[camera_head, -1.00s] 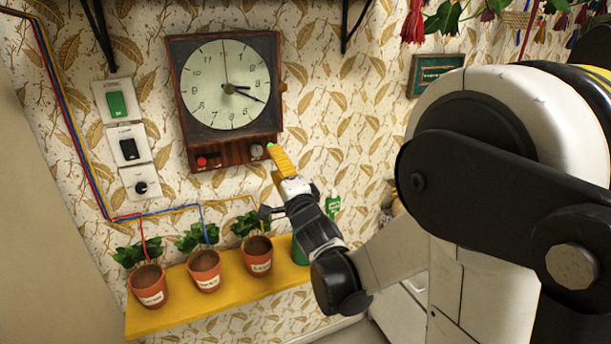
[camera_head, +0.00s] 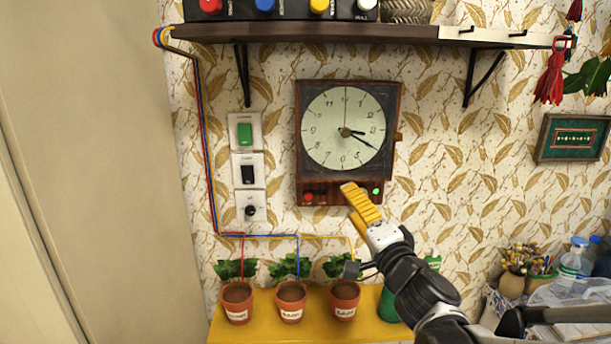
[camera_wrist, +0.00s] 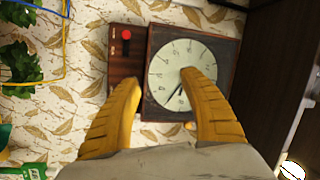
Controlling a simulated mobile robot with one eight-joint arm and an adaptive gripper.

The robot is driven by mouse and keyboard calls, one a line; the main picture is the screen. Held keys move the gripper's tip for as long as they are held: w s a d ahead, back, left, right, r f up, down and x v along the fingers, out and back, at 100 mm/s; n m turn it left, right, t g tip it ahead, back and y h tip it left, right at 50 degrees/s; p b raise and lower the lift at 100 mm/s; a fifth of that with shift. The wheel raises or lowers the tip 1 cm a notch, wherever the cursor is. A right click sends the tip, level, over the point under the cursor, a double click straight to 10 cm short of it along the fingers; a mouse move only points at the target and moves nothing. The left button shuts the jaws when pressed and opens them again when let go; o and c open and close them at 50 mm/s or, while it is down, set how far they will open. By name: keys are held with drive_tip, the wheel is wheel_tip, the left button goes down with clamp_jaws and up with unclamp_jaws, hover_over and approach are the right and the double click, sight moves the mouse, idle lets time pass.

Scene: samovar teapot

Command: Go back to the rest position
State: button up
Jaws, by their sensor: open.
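My gripper (camera_head: 358,205) has yellow ribbed fingers and is raised in front of the wall, just below the wall clock (camera_head: 345,128). In the wrist view my gripper (camera_wrist: 160,92) shows its two fingers spread apart with nothing between them. The clock also shows in the wrist view (camera_wrist: 170,72), turned sideways, beyond the fingers. Its wooden lower panel has a red knob (camera_head: 309,197) at left and a small green light (camera_head: 376,191) at right. In the head view a finger covers the panel's middle. I cannot tell whether the fingers touch the clock.
A yellow shelf (camera_head: 262,325) with several potted plants lies below my gripper. Switches (camera_head: 247,170) and coloured wires are left of the clock. A dark shelf (camera_head: 300,33) hangs above. Bottles (camera_head: 570,262) and brushes stand at the right. A green bottle is partly behind my arm.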

drive_tip(key=s+a+f+n+g+y, duration=0.1)
drive_tip(key=s+a+f+n+g, duration=0.25)
drive_tip(key=s+n, duration=0.2)
drive_tip(key=s+a+f+n+g+y, duration=0.2)
drive_tip(key=s+a+f+n+g, duration=0.15)
drive_tip(key=s, duration=0.25)
drive_tip(key=s+d+f+n+g+h, duration=0.2)
drive_tip(key=s+d+f+g+h, duration=0.3)
drive_tip(key=s+d, duration=0.8)
wheel_tip(320, 180, down, 5)
drive_tip(key=h, duration=0.3)
drive_tip(key=shift+s, duration=0.3)
drive_tip(key=shift+c, duration=0.5)
